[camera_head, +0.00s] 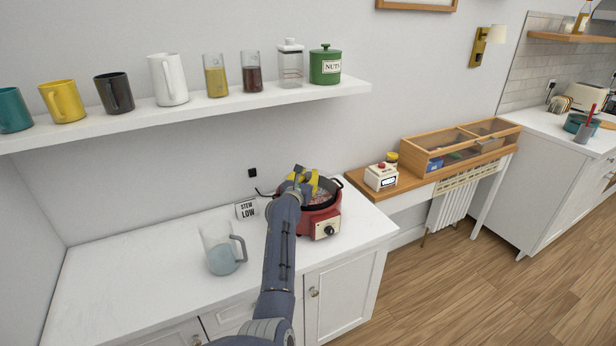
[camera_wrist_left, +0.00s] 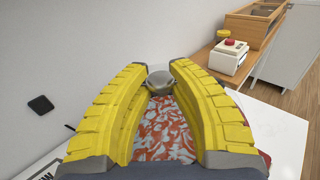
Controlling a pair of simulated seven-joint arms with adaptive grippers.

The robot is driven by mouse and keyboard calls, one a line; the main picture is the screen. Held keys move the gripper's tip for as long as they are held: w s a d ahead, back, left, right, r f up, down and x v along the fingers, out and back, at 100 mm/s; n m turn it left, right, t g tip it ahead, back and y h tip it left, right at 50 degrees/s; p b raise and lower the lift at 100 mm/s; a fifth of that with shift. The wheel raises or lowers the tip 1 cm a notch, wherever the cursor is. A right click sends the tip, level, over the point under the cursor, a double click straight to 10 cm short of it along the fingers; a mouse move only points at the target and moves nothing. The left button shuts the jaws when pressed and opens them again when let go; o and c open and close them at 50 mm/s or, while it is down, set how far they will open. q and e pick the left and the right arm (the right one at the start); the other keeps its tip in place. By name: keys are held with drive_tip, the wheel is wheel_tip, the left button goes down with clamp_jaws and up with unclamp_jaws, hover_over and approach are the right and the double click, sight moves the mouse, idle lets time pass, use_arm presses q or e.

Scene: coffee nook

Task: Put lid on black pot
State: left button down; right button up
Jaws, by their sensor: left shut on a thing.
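The black pot (camera_head: 338,185) sits in a red cooker base (camera_head: 323,222) with a dial, near the right end of the white counter. My left gripper (camera_head: 304,178) is over the pot and hides much of it. In the left wrist view, its yellow fingers (camera_wrist_left: 159,82) are shut on a rounded grey piece (camera_wrist_left: 160,78), which looks like the lid's knob. A red-and-white mottled surface (camera_wrist_left: 165,130) shows beyond the fingers; I cannot tell whether it is the lid or the pot's contents. Whether the lid touches the rim is hidden. My right gripper is not in view.
A clear pitcher (camera_head: 218,250) and a "STEW LOW" sign (camera_head: 246,209) stand left of the cooker. A white box with a red button (camera_head: 381,177) is on the wooden ledge at right. A shelf (camera_head: 200,112) of mugs and jars hangs above. The left counter is clear.

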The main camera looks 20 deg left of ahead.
use_arm(q)
drive_tip(key=shift+f, duration=0.7)
idle(2.2)
drive_tip(key=c, duration=0.6)
unclamp_jaws()
drive_tip(key=shift+s, duration=0.1)
drive_tip(key=shift+r, duration=2.45)
clamp_jaws()
